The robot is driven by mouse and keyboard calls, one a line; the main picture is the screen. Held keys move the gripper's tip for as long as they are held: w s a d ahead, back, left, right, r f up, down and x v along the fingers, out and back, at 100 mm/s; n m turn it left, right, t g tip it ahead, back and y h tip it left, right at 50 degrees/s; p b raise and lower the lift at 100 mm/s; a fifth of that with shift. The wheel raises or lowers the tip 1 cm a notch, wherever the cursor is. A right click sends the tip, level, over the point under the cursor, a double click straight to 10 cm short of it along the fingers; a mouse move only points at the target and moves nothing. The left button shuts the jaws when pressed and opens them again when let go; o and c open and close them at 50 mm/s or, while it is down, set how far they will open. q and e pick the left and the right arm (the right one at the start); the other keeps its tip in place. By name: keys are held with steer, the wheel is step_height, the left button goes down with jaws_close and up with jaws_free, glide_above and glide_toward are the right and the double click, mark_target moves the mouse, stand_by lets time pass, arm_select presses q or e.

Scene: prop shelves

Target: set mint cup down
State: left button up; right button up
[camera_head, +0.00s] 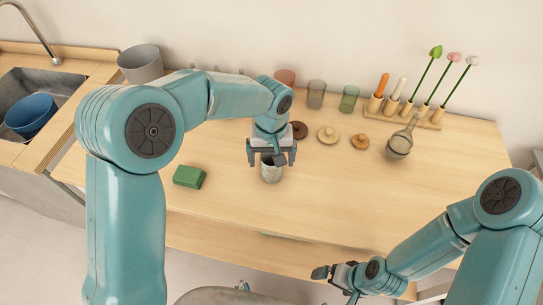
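The pale grey-green cup (271,173), which I take to be the mint cup, stands upright at the middle of the wooden table. My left gripper (271,158) points down right at its rim, with dark finger parts to either side and one dark part over the rim's right side. I cannot tell whether the fingers press on the cup or whether its base touches the table. My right gripper (322,271) is low in the view, off the table's front edge and far from the cup; its finger gap is unclear.
A green block (189,177) lies left of the cup. Lids (328,135), tinted glasses (316,94), a strainer (399,144) and a wooden rack (412,112) with sticks stand behind. A sink with a blue bowl (31,113) is far left. Table right of the cup is clear.

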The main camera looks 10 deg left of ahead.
arm_select(q)
step_height(320, 180, up, 12)
steer(key=shift+r, duration=0.2)
steer(key=shift+s, duration=0.1)
stand_by(0.7)
